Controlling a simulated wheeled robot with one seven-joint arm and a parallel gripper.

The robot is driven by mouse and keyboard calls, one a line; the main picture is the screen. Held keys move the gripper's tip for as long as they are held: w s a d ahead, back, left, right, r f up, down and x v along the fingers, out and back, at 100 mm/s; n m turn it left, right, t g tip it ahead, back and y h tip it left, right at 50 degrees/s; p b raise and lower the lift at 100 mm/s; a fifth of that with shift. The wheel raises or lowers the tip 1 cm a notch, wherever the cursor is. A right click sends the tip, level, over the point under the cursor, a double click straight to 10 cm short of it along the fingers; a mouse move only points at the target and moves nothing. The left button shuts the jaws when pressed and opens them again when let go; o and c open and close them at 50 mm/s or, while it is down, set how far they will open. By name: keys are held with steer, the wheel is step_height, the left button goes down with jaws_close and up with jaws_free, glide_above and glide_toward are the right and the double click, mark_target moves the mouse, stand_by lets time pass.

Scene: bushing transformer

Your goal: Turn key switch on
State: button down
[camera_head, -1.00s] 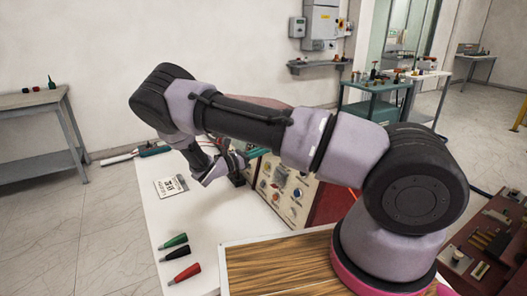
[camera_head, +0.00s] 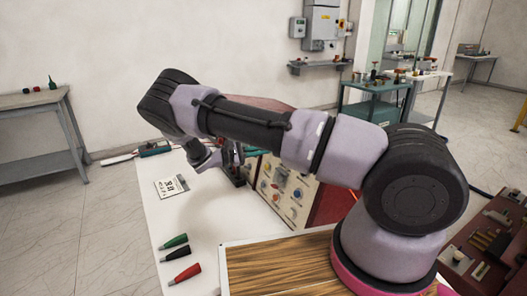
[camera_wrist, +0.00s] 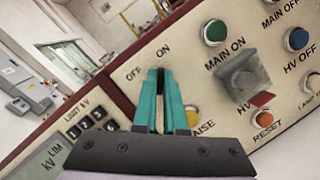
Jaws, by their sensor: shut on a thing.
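The key switch sits on the cream control panel (camera_wrist: 212,83), beside the printed OFF and ON labels, and is almost wholly hidden behind my fingertips in the wrist view. My gripper (camera_wrist: 160,73) has teal fingers, nearly together and shut on the key switch. The key's angle cannot be made out. In the head view my gripper (camera_head: 238,167) is at the far end of the red-sided control box (camera_head: 328,203), largely hidden by my arm.
Green, black and red connectors (camera_head: 185,273) lie on the white table (camera_head: 215,235).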

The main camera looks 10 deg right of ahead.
steer(key=shift+m, duration=0.5)
steer(key=c, duration=1)
jaws_free()
steer(key=a, duration=0.7)
steer(key=s+a, duration=0.1)
steer(key=a, duration=0.3)
steer(key=shift+d, duration=0.1)
